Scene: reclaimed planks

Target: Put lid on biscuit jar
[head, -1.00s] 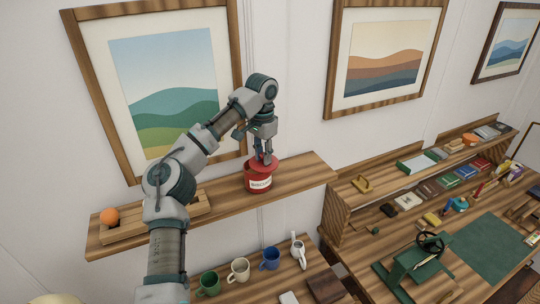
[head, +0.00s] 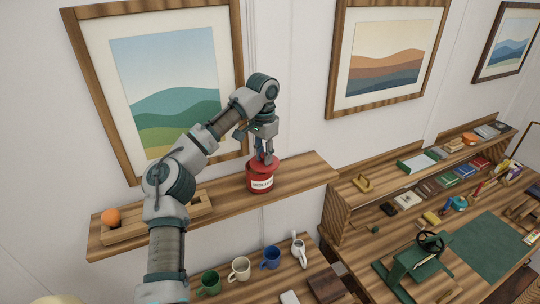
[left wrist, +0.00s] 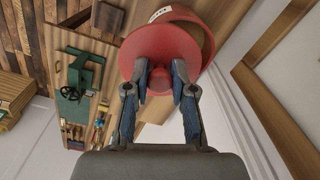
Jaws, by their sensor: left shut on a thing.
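The red biscuit jar (head: 261,183), with a white label, stands upright on the wooden wall shelf in the head view. The red round lid (head: 265,165) is at the jar's mouth. My left gripper (head: 264,157) points down and is shut on the lid's knob. In the left wrist view the gripper's fingers (left wrist: 160,82) pinch the knob, and the lid (left wrist: 158,45) covers most of the opening. The jar's rim and wall (left wrist: 205,32) show past one side of the lid, so it looks off-centre from there. I cannot tell whether lid and jar touch. My right gripper is out of view.
A wooden tray (head: 142,229) with an orange ball (head: 111,217) sits at the shelf's left. Several mugs, including a blue mug (head: 270,258), stand below. A framed picture (head: 165,85) hangs behind my arm. The shelf (head: 306,177) is clear right of the jar.

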